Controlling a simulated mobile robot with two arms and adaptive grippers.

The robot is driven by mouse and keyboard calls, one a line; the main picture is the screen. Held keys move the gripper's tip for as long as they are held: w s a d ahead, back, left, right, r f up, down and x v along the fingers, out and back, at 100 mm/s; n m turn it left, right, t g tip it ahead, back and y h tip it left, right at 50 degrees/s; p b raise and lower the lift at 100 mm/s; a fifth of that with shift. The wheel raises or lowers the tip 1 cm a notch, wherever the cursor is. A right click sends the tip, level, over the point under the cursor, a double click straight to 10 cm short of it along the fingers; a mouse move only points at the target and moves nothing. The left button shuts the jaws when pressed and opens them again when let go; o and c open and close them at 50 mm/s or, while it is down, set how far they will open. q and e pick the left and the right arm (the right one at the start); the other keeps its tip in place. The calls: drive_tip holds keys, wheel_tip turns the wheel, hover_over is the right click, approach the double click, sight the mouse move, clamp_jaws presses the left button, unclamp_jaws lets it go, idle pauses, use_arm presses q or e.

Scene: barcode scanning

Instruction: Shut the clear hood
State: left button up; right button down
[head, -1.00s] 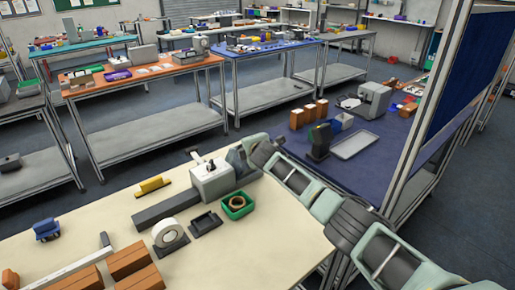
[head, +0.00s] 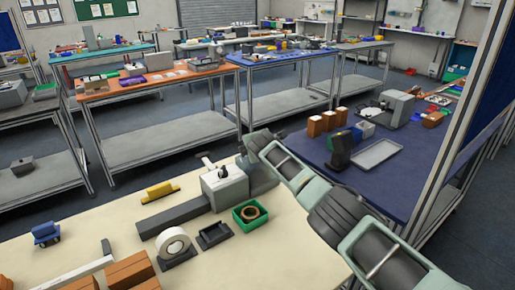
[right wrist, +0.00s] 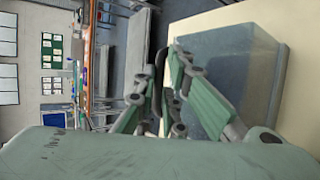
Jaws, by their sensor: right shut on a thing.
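A pale boxy unit (head: 224,187) with a dark piece on top stands on the cream table in the head view. In the right wrist view a large grey, see-through-looking box, which I take as the clear hood (right wrist: 235,75), fills the right of the picture. My right gripper (right wrist: 168,62) has its fingers close together beside the hood's left edge. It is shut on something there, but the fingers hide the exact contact. In the head view my right arm reaches in from the right, and its gripper end (head: 258,172) is partly behind the pale unit. My left gripper is out of view.
Near the unit on the cream table (head: 120,228) are a long dark bar (head: 172,216), a green bin (head: 250,215), a white tape roll (head: 173,242), a black tray (head: 213,235) and a yellow block (head: 160,191). A blue table (head: 325,162) stands at right.

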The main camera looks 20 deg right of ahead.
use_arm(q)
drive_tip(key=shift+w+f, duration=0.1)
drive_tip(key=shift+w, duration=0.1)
use_arm(e)
drive_tip(key=shift+w+a+r+t, duration=0.3)
drive_tip(key=shift+w+a+r, duration=0.3)
drive_tip(key=shift+a+r, duration=0.3)
drive_tip(key=shift+f, duration=0.1)
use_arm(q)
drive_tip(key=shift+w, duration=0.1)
use_arm(e)
drive_tip(key=c, duration=2.1)
unclamp_jaws()
drive_tip(key=shift+a+f, duration=0.1)
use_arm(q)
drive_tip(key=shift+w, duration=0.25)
use_arm(e)
drive_tip(key=shift+s+f+y, duration=0.2)
drive_tip(key=shift+s+y, duration=0.05)
drive_tip(key=shift+y, duration=0.05)
drive_tip(key=shift+s, duration=0.15)
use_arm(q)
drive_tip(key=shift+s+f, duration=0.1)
use_arm(e)
drive_tip(key=v, duration=0.7)
drive_tip(key=d+v, duration=0.1)
drive_tip(key=v, duration=0.3)
drive_tip(key=shift+d+r, duration=0.1)
